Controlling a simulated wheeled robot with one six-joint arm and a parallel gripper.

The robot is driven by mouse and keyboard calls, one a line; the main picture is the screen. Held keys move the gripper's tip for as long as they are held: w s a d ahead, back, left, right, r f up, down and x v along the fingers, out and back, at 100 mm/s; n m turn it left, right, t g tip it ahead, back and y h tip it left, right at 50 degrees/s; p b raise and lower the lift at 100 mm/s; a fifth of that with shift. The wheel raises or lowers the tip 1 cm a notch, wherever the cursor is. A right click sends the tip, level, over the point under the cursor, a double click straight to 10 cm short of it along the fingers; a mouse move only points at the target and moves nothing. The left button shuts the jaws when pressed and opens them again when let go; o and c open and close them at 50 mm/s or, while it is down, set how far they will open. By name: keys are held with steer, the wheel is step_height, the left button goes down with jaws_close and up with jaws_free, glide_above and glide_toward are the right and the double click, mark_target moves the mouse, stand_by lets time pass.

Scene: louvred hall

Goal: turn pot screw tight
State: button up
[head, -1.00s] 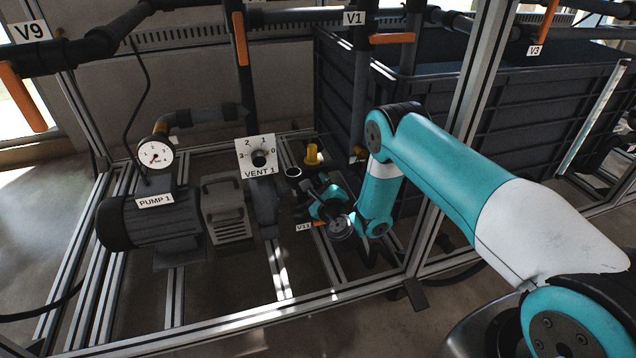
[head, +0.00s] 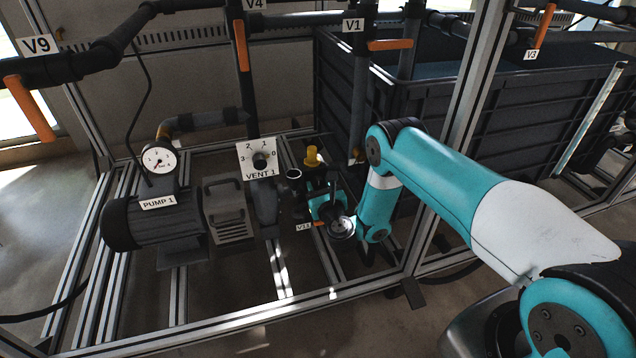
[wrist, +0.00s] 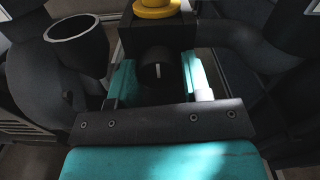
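In the wrist view a dark round knob (wrist: 156,72) with a white line on its face sits on the front of a dark block; I take it for the pot screw. The white line stands about upright. My gripper (wrist: 158,80) has one teal finger on each side of the knob, with a narrow gap showing at the right, so it looks open around it. A yellow cap (wrist: 155,8) is on top of the block; it also shows in the head view (head: 312,157). In the head view my gripper (head: 324,203) is low by the pump pipework, and the knob is hidden there.
An open dark pipe mouth (wrist: 72,28) is close at the left of my gripper, and a curved pipe (wrist: 245,38) is at the right. Pump 1 (head: 150,218), the Vent 1 dial (head: 258,160) and a metal frame rail (head: 240,325) surround the spot.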

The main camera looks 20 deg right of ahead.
steer(key=o, duration=0.4)
steer(key=shift+r+p, duration=0.1)
steer(key=shift+p, duration=0.2)
steer(key=shift+s+a+r+p, duration=0.1)
steer(key=shift+s+r+p, duration=0.15)
steer(key=shift+p, duration=0.95)
steer(key=s+p, duration=0.2)
steer(key=p, duration=0.4)
steer(key=s+p, duration=0.1)
steer(key=p, duration=0.1)
steer(key=s+p, duration=0.2)
steer(key=p, duration=0.1)
steer(key=s+p, duration=0.1)
steer(key=p, duration=0.1)
steer(key=shift+s+a+f+p, duration=0.2)
steer(key=shift+s+f+p, duration=0.05)
steer(key=shift+f+p, duration=0.1)
steer(key=shift+s, duration=0.1)
